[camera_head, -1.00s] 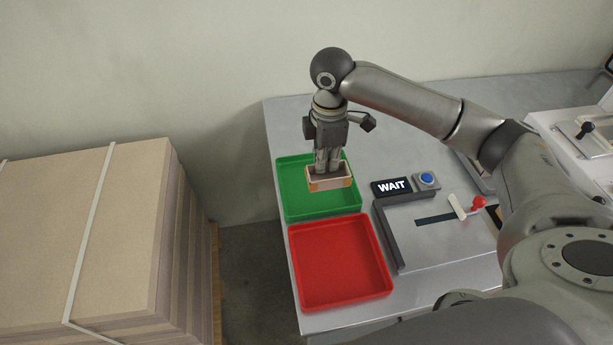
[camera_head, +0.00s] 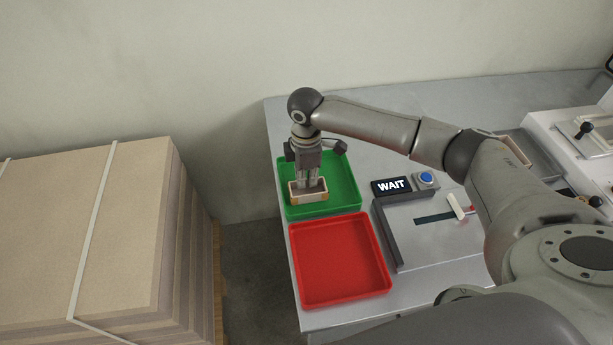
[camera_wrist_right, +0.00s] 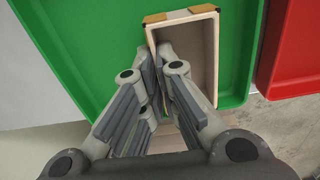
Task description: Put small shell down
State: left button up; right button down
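The small shell (camera_head: 312,197) is a shallow open box, pale with orange-brown corners. It is at the front left part of the green tray (camera_head: 345,172), inside its outline in the head view. My right gripper (camera_head: 309,184) points down into it. In the right wrist view the shell (camera_wrist_right: 205,55) shows its open inside, and the fingers of the gripper (camera_wrist_right: 160,72) are closed together on one long wall. Whether the shell's bottom touches the tray floor, I cannot tell. My left gripper is not in view.
An empty red tray (camera_head: 340,260) sits in front of the green one. To the right are a WAIT sign (camera_head: 391,187), a blue button (camera_head: 426,178) and a slotted fixture with a white lever (camera_head: 455,206). A strapped stack of boards (camera_head: 85,235) stands left of the table.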

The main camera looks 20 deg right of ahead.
jog(key=shift+f, duration=0.1)
jog(key=c, duration=1.6)
grip_release()
jog(key=shift+c, duration=0.2)
notch_tip(320, 180, up, 12)
jog(key=b, duration=0.1)
jog(key=shift+w, duration=0.1)
